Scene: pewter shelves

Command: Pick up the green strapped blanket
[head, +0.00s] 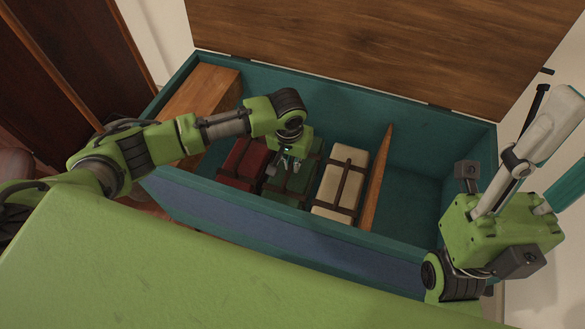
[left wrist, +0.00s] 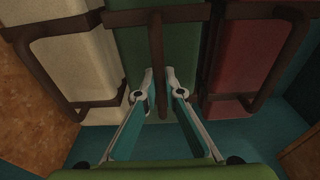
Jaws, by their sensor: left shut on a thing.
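The green strapped blanket (head: 300,184) lies in the open teal chest, between a red one and a cream one. My left gripper (head: 284,167) reaches down over it and hides part of its top. In the left wrist view, the two fingertips (left wrist: 159,77) stand on either side of the dark brown strap (left wrist: 157,45) that crosses the green blanket (left wrist: 186,40); the jaws are shut on it. The blanket still sits level with its neighbours. My right arm (head: 495,235) is at the right edge; its fingertips cannot be made out.
A red strapped blanket (head: 241,161) lies close on the left and a cream one (head: 356,160) on the right. A wooden divider (head: 378,178) stands right of them, with empty space beyond. The chest's front wall (head: 270,228) is near; its wooden lid (head: 390,45) stands open behind.

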